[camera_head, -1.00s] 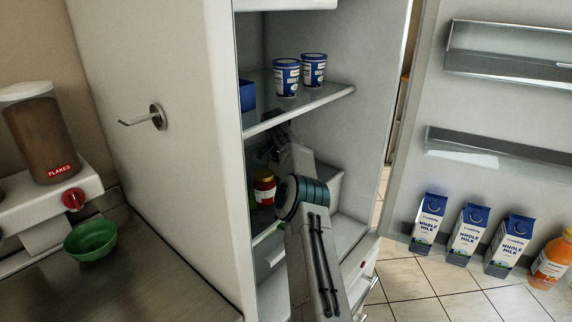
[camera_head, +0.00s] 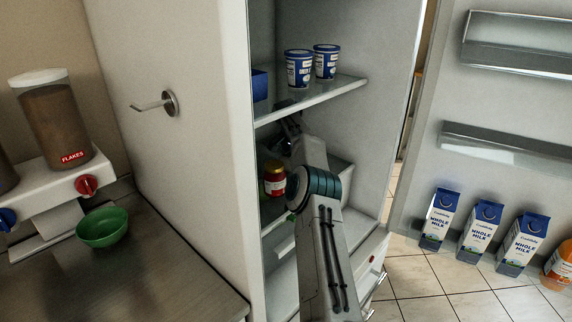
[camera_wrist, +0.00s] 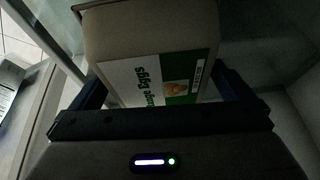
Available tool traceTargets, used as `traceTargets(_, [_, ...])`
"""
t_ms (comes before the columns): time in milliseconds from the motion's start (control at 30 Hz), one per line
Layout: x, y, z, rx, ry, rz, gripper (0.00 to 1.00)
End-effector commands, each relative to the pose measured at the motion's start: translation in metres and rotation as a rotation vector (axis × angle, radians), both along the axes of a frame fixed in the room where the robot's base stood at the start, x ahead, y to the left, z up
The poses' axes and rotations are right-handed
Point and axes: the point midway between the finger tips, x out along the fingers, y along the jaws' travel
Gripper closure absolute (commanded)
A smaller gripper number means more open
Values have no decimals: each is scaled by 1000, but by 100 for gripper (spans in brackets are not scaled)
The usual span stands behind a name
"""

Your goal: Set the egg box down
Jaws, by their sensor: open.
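The egg box (camera_wrist: 150,35), a beige carton with a white and green "Large Eggs" label, fills the upper middle of the wrist view. My gripper (camera_wrist: 165,92) is open, with one dark finger at each side of the box. I cannot tell whether the fingers touch it. In the head view my arm reaches into the fridge (camera_head: 395,100) below the glass shelf (camera_head: 310,100). The egg box is hidden there, and the dark end of my gripper (camera_head: 291,126) only partly shows.
A red jar with a yellow lid (camera_head: 274,180) stands left of my arm. Two blue-and-white tubs (camera_head: 299,69) and a blue box (camera_head: 260,85) are on the shelf above. The open door at right holds several milk cartons (camera_head: 437,218). A green bowl (camera_head: 102,227) sits on the counter.

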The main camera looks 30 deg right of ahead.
Motion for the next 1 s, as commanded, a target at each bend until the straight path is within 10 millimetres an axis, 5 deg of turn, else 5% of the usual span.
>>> traceTargets(67, [-2, 6, 19, -4, -1, 2, 0])
traceTargets(1000, [-36, 77, 10, -2, -1, 2, 0])
